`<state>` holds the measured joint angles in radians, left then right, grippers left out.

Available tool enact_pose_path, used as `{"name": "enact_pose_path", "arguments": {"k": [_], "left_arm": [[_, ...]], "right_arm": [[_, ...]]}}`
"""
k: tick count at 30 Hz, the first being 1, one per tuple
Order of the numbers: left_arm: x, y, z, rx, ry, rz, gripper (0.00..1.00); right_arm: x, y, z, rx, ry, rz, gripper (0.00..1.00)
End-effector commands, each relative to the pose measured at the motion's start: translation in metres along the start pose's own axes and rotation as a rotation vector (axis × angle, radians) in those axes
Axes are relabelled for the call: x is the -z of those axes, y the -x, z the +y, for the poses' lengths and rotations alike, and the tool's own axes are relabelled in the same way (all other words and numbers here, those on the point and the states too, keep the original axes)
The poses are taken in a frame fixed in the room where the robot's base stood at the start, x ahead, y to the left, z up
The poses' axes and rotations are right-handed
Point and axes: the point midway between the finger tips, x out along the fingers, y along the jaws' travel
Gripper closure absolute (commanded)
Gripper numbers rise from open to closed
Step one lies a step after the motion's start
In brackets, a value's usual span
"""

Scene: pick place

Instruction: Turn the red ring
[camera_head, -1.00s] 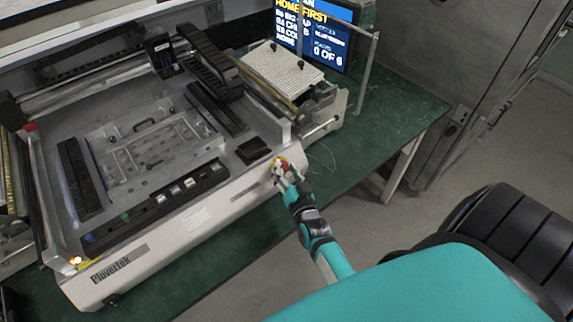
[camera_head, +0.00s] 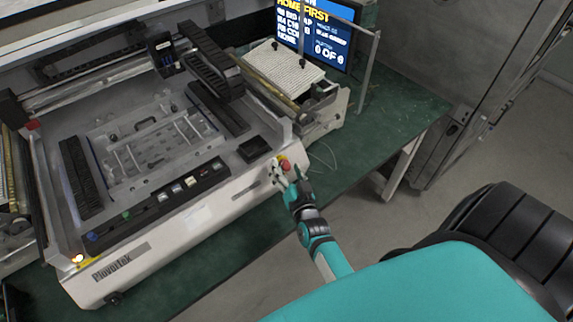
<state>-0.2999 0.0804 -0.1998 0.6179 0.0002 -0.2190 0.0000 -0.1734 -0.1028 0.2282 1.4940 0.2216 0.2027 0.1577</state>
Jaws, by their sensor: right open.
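The red ring (camera_head: 284,164) is a small red knob with a yellow surround on the right end of the white front panel of the machine (camera_head: 180,225). My right gripper (camera_head: 279,172) is open at the panel, just left of and below the red part. Its fingers partly cover the yellow surround. I cannot tell whether the fingers touch the ring. My left gripper is not in view.
The machine stands on a green table (camera_head: 395,125). A screen (camera_head: 318,30) with text stands behind, next to a white ribbed block (camera_head: 283,68). A row of buttons (camera_head: 178,190) runs along the panel top. A thin cable (camera_head: 325,158) lies right of the panel.

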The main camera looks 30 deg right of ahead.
Motion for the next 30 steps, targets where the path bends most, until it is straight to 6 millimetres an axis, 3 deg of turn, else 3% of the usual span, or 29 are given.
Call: {"name": "enact_pose_path", "arguments": {"k": [15, 30], "left_arm": [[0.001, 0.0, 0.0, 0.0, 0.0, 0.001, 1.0], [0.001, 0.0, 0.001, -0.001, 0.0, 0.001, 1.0]], "right_arm": [[-0.001, 0.069, 0.0, 0.0, -0.001, -0.002, 0.37], [-0.001, 0.074, 0.0, 0.0, 0.0, -0.002, 0.37]]}}
